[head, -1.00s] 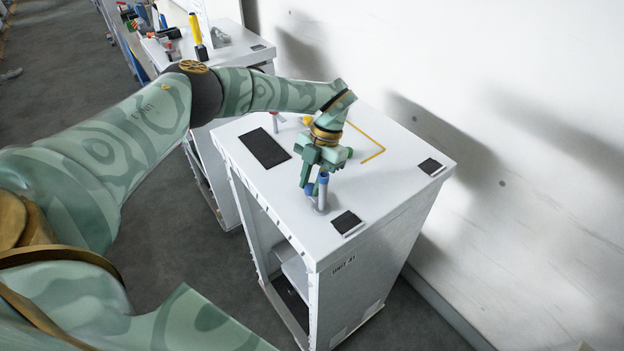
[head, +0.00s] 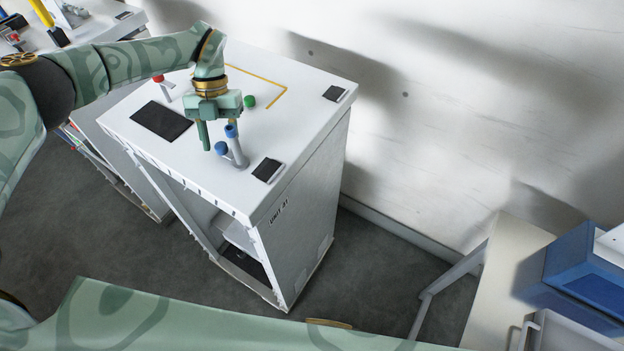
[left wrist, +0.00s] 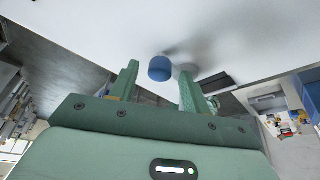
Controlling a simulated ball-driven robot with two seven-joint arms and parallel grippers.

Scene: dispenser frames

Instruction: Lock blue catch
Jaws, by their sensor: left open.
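The blue catch (head: 238,152) is a grey metal piece with two blue caps near the front corner of the white cabinet top (head: 180,105). One cap is on an upright part and the other on a part leaning to the left. My left gripper (head: 216,132) points down just behind and above the catch, open, with one finger left of the caps. In the left wrist view, a blue cap (left wrist: 160,69) shows between the two open fingers; whether they touch it I cannot tell. My right gripper is out of view.
A red-capped catch (head: 162,82) and a green knob (head: 249,101) stand on the same top, with dark pads (head: 161,122) around. A wall (head: 430,110) stands behind. A table with a blue box (head: 580,275) is at the lower right.

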